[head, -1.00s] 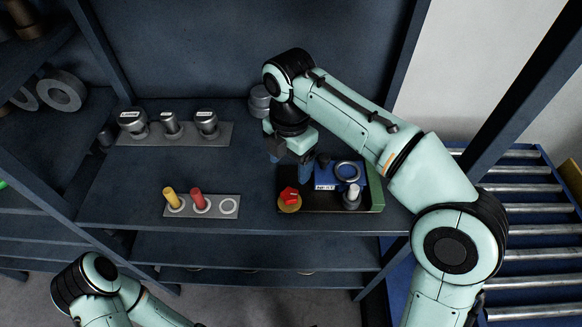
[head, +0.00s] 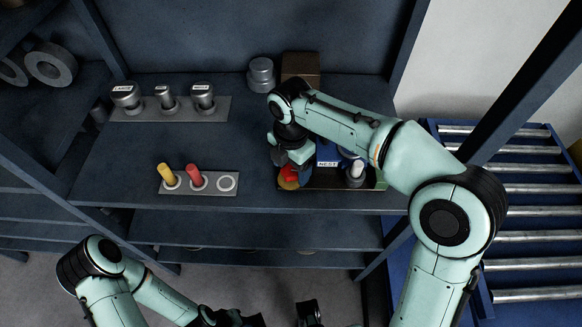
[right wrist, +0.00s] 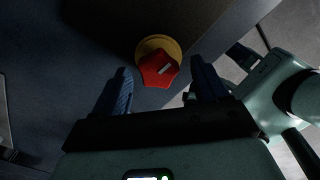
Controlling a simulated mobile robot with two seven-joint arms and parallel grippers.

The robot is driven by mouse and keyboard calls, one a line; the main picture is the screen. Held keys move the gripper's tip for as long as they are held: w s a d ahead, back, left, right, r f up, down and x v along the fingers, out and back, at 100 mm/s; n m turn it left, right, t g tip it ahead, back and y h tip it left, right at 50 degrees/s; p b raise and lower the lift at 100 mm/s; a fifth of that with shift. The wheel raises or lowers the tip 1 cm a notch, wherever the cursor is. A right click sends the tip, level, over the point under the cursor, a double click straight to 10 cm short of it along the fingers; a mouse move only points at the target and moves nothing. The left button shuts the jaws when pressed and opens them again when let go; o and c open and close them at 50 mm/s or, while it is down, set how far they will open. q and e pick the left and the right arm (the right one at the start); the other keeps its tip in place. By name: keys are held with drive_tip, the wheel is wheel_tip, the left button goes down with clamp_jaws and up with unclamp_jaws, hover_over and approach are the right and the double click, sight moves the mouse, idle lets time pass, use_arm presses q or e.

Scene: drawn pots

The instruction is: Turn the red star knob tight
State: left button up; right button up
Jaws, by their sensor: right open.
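The red star knob (head: 287,173) sits on a round yellow-brown base at the left end of a dark tray (head: 340,182) on the shelf. My left gripper (head: 308,313) is partly cut off at the bottom edge, away from the shelf.
A blue labelled block (head: 327,154) and a white-topped grey post (head: 356,174) stand on the tray. A plate with yellow and red pegs (head: 227,184) lies to the left. Grey canisters (head: 204,97) stand behind. A brown box (head: 300,67) is at the back.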

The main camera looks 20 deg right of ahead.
drive_tip(key=shift+f, duration=0.25)
drive_tip(key=c, duration=1.1)
drive_tip(key=shift+o, duration=0.2)
